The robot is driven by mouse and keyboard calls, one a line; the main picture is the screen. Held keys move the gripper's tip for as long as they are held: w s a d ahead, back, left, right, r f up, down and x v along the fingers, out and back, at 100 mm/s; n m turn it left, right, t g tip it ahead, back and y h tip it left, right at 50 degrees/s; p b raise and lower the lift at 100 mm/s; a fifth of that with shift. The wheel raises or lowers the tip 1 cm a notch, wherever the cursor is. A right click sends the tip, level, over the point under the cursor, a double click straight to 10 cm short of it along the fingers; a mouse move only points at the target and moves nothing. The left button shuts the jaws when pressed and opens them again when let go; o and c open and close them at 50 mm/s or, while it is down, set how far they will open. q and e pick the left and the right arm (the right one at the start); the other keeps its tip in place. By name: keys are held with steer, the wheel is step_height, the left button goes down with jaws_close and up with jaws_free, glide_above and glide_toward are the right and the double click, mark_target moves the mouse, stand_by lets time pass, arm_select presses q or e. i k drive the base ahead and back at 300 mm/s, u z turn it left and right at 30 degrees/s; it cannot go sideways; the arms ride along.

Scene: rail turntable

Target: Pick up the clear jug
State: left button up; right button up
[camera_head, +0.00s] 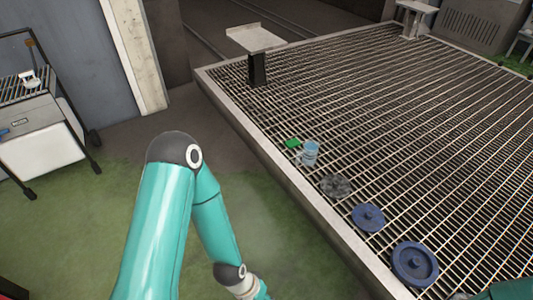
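A small clear, bluish jug (311,151) stands upright on the metal grating, near its left edge. Nothing touches it from my side. My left arm reaches up from the bottom and bends back down, and its wrist runs out at the bottom edge, well below the jug. The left gripper is outside the picture. Only a teal piece of my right arm shows in the bottom right corner, and its gripper cannot be made out.
A green block (292,143) lies just left of the jug. A grey disc (336,186) and two blue discs (368,217) (415,264) lie toward the front. A raised pale rim (290,193) edges the grating (440,140). A small stand (256,40) is behind; a grill cart (40,125) is left.

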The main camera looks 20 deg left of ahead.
mark_target(309, 152)
steer(key=u, duration=0.3)
steer(key=k, duration=0.65)
steer(key=z, duration=0.05)
steer(key=i, duration=0.8)
steer(key=u, duration=1.8)
steer(key=i, duration=0.6)
steer(key=z, duration=0.1)
